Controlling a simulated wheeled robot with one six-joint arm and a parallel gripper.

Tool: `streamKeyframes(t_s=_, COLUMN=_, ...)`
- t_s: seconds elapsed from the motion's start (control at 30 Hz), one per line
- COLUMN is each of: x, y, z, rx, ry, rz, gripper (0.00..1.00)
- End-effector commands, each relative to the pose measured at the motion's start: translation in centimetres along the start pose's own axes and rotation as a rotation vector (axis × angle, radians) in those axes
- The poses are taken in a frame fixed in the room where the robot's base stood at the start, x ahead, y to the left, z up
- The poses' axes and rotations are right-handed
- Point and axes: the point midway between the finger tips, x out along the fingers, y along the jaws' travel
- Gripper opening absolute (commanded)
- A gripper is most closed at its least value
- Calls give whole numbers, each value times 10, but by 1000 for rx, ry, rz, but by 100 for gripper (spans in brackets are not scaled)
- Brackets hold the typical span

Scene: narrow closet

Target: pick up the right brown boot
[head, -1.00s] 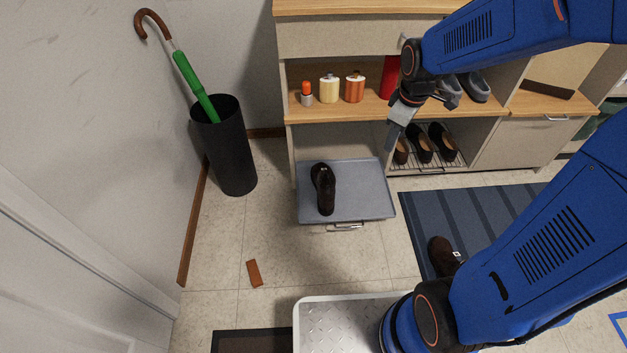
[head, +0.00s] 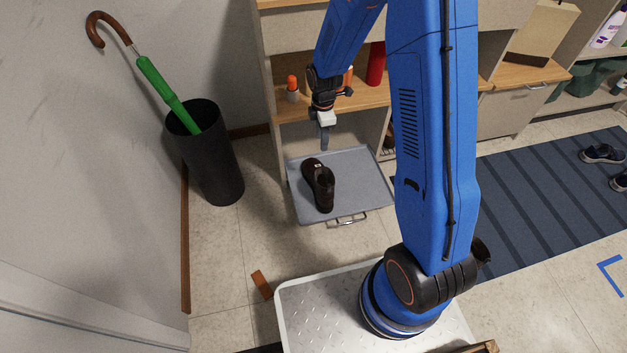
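A dark brown boot (head: 322,188) lies on a grey tray (head: 355,188) on the floor in front of the shelf unit. A dark brown shape (head: 481,251), probably the other boot, shows just right of my arm's base; my arm hides most of it. My gripper (head: 324,137) points down above the back of the tray, just above and behind the boot there and apart from it. The fingers are seen nearly edge-on, so their opening is unclear. Nothing is visibly held.
A black umbrella stand (head: 213,160) with a green umbrella (head: 165,92) stands at the left wall. The shelf unit (head: 262,95) rises behind the tray. A small brown block (head: 262,284) lies on the floor. A striped blue mat (head: 540,195) and dark shoes (head: 602,154) are at right.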

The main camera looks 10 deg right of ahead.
Motion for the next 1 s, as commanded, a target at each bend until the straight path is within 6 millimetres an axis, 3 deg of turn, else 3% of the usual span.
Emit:
streamKeyframes(t_s=0.7, x=105, y=-1, z=0, rx=-2, ry=-1, rz=-4, gripper=39)
streamKeyframes(t_s=1.0, x=122, y=-1, z=0, rx=-2, ry=0, rz=-2, gripper=39)
